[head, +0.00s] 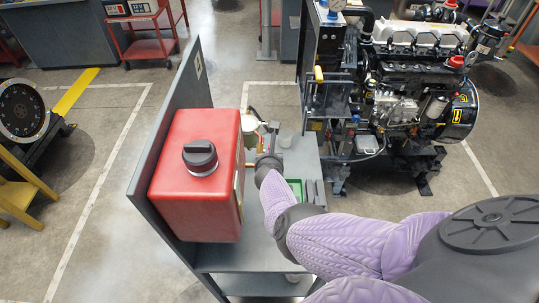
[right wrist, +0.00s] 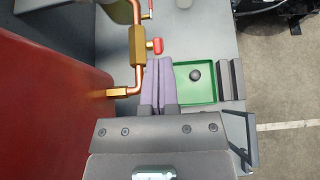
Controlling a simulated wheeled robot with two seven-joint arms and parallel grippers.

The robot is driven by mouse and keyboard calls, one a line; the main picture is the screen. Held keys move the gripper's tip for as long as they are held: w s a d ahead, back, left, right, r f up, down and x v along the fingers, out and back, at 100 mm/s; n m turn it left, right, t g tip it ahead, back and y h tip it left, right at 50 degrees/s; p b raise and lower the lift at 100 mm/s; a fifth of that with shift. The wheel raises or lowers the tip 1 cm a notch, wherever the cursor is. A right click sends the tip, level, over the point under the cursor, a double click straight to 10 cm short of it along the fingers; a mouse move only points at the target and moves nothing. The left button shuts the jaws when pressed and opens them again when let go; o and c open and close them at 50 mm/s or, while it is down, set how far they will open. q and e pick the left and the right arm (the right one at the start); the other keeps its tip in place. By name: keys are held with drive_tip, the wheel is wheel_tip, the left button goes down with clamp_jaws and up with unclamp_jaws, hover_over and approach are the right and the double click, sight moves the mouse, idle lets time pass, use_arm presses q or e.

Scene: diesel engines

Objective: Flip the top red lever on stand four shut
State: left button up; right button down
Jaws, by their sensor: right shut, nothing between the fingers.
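The stand (head: 165,135) is a grey cart with an upright panel; its number label is too small to read. A brass valve (right wrist: 137,45) on a copper pipe carries a red lever (right wrist: 155,46) in the right wrist view. A second, smaller red lever (right wrist: 151,5) shows at the top edge. My right gripper (right wrist: 158,62) is shut and empty, its fingertips just below the nearer lever; I cannot tell if they touch. It also shows in the head view (head: 265,158), beside the tank, where the levers are too small to make out. My left gripper is not in view.
A red tank (head: 190,190) with a black cap fills the stand's left side, close to my gripper. A green tray (right wrist: 207,98) and grey blocks (right wrist: 230,80) lie on the stand's top. A diesel engine (head: 410,90) stands behind right.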

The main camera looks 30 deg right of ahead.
drive_tip(key=shift+w+d+r, duration=0.2)
drive_tip(key=shift+w+r, duration=0.1)
drive_tip(key=shift+r+p, duration=0.8)
